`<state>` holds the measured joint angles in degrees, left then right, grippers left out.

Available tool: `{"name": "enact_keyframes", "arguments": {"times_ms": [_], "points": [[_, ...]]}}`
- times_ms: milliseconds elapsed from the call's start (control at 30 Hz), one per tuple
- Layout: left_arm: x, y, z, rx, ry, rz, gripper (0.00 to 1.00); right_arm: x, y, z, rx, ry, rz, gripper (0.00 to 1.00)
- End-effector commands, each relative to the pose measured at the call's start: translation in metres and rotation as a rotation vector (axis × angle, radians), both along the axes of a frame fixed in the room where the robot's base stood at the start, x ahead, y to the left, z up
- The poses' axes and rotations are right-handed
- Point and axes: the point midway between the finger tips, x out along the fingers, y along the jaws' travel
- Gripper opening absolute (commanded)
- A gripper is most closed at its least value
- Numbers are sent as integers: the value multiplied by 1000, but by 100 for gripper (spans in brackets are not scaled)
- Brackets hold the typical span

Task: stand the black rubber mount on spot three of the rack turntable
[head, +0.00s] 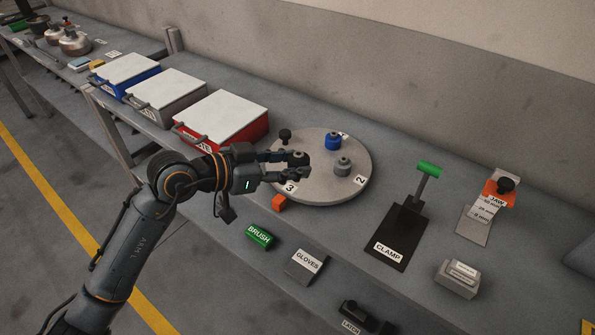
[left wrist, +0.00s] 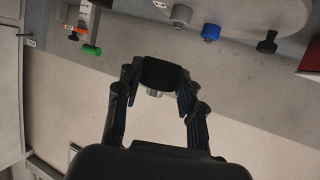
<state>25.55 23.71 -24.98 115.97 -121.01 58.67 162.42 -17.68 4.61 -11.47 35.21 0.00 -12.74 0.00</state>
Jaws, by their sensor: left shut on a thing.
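My left gripper (head: 286,156) is shut on a black rubber mount (left wrist: 160,72), a short black cylinder with a metal stud, which shows between the fingertips in the left wrist view. In the head view the gripper is over the front-left part of the round grey turntable (head: 318,194), near the label 3 (head: 290,187). Whether the mount touches the turntable I cannot tell. A blue mount (head: 333,141) and a grey mount (head: 343,166) stand on the turntable, right of the gripper. Another dark, knobbed piece (head: 285,135) stands at its back left. My right gripper is not in view.
Red (head: 222,117), grey (head: 167,96) and blue (head: 126,72) lidded bins stand left of the turntable. An orange block (head: 279,203) lies at its front edge. A green brush block (head: 259,237), gloves plate (head: 305,265) and clamp stand (head: 402,235) occupy the bench in front and right.

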Motion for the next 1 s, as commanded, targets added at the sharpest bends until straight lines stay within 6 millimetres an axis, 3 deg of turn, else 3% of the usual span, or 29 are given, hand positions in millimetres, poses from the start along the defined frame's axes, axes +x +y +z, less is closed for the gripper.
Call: {"name": "enact_keyframes", "arguments": {"times_ms": [133, 400, 667, 867, 1000], "points": [[38, -5, -16, -1, 0, 3, 0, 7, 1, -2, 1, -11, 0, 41], [75, -10, -62, -2, 1, 1, 0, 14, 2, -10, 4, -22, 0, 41], [87, -11, -77, -3, -2, 0, 0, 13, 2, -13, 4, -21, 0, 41], [87, -11, -105, -2, 1, -1, 0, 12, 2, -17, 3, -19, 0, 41], [87, -11, -106, -1, -2, 0, 0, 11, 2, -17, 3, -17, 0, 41]]}}
